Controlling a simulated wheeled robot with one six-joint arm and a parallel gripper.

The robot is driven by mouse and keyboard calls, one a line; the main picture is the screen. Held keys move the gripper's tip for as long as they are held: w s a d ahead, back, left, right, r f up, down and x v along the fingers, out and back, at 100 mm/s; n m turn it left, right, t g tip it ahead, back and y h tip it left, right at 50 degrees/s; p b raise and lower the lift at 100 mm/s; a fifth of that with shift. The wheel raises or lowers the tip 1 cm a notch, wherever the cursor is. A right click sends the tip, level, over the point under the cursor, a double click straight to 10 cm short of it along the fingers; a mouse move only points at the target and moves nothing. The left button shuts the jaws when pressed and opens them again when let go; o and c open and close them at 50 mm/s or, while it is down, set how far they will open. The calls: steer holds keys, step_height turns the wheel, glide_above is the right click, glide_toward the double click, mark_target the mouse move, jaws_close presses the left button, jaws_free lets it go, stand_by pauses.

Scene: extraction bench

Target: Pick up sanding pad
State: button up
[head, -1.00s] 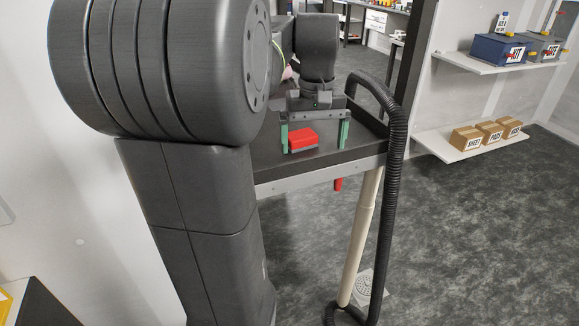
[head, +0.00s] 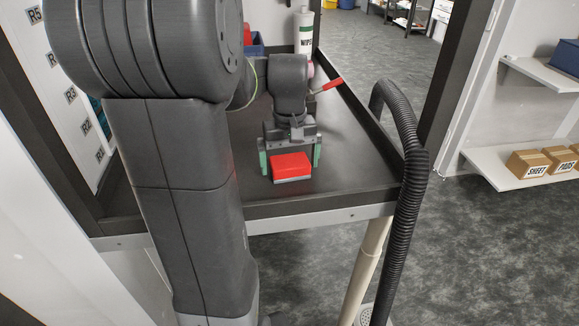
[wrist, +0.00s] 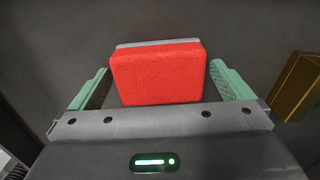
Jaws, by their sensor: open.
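The sanding pad (head: 291,167) is a red block with a grey layer along one edge, lying on the dark bench top. My gripper (head: 290,162) is at the pad with its green fingers spread. In the wrist view the red pad (wrist: 158,73) sits between the two green fingers of my gripper (wrist: 158,85), with a gap on each side. The right gap looks narrower than the left. The fingers are open and hold nothing.
The dark bench (head: 350,180) has a raised rim. A black ribbed hose (head: 408,140) loops at its right front corner. A white bottle (head: 303,32) and a red-handled tool (head: 327,86) are behind my gripper. Labelled boxes (head: 527,163) sit on a shelf to the right.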

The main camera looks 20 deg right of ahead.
steer(key=shift+f, duration=0.4)
steer(key=c, duration=0.9)
steer(key=shift+r, duration=0.1)
